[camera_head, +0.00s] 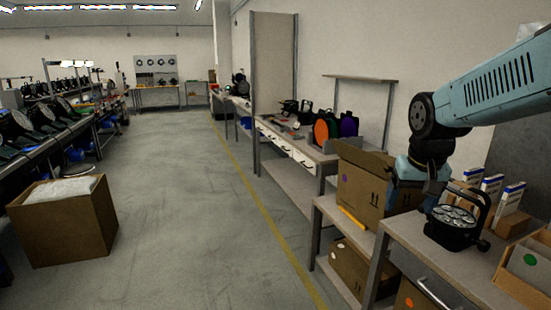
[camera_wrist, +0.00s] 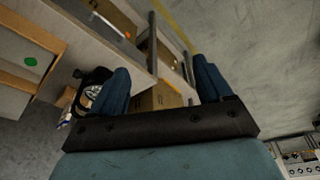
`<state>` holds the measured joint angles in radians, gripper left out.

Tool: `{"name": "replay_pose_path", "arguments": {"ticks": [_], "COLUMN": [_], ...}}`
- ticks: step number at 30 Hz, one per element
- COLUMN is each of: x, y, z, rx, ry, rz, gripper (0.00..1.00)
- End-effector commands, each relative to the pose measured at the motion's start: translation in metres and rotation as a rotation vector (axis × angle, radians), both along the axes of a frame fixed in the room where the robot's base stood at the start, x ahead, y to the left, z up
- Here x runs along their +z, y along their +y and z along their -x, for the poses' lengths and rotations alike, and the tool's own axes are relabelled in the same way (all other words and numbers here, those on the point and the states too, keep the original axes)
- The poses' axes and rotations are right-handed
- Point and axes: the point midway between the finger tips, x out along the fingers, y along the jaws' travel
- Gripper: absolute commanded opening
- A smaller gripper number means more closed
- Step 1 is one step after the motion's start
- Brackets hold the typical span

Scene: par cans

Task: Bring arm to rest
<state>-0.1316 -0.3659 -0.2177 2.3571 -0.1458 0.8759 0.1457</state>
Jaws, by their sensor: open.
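My arm enters the head view from the upper right and hangs over the workbench. My gripper (camera_wrist: 161,65) shows in the wrist view with its two blue fingers spread apart and nothing between them. A black par can (camera_head: 452,226) with a round multi-lens face and a raised bracket stands on the bench, close to the end of my arm in the head view. The par can (camera_wrist: 92,85) also shows in the wrist view, partly hidden behind the left finger. In the head view the fingertips are hard to make out.
An open cardboard box (camera_head: 363,185) stands beside my arm on a lower shelf. White-and-blue small boxes (camera_head: 490,185) stand behind the par can, and another open carton (camera_head: 527,268) is at the right. A large carton (camera_head: 65,220) stands on the floor at left. The aisle floor (camera_head: 180,190) is clear.

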Motion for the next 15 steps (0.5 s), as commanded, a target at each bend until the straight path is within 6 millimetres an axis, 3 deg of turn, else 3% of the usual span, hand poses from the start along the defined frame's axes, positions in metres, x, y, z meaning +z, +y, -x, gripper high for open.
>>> {"name": "replay_pose_path", "arguments": {"ticks": [6,15], "x": [0.024,0.037], "y": [0.024,0.052], "z": [0.046,0.095], "rx": [0.065,0.136], "ry": [-0.097,-0.198], "rz": [-0.018,-0.007], "gripper": [0.79,0.79]}}
